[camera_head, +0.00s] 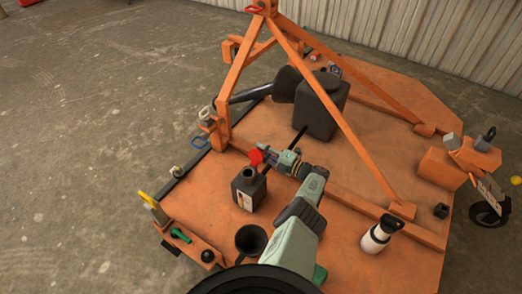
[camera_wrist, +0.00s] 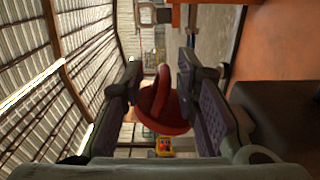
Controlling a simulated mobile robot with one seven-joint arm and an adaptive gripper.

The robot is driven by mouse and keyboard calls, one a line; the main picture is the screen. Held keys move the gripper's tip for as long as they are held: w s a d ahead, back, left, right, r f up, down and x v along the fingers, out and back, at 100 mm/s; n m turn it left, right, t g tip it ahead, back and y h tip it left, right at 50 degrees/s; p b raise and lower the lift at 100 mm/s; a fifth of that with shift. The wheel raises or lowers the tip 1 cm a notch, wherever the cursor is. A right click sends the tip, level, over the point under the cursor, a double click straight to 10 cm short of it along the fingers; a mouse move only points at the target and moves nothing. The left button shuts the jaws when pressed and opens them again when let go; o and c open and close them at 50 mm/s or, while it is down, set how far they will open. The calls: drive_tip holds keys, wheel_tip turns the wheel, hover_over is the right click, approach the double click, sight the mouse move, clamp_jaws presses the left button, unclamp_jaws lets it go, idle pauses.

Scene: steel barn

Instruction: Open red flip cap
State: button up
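The red flip cap (camera_head: 256,156) shows at the tip of my gripper in the head view, just above and behind the neck of a black bottle (camera_head: 245,191) with a pale label. In the wrist view the red cap (camera_wrist: 163,108) is a rounded piece with a curved ridge, lying between the fingers. My gripper (camera_head: 267,156) reaches leftward over the orange deck. Its two fingers (camera_wrist: 160,75) stand wide apart on either side of the cap. Firm contact is not clear. What the cap is attached to is hidden.
Orange frame bars (camera_head: 332,101) rise over the orange deck (camera_head: 340,190). A black block (camera_head: 320,108) stands behind my gripper. A black funnel (camera_head: 251,239) and a white bottle (camera_head: 376,240) stand nearer. Concrete floor (camera_head: 90,150) is clear at left.

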drive_tip(key=v, duration=1.1)
drive_tip(key=shift+d, duration=0.1)
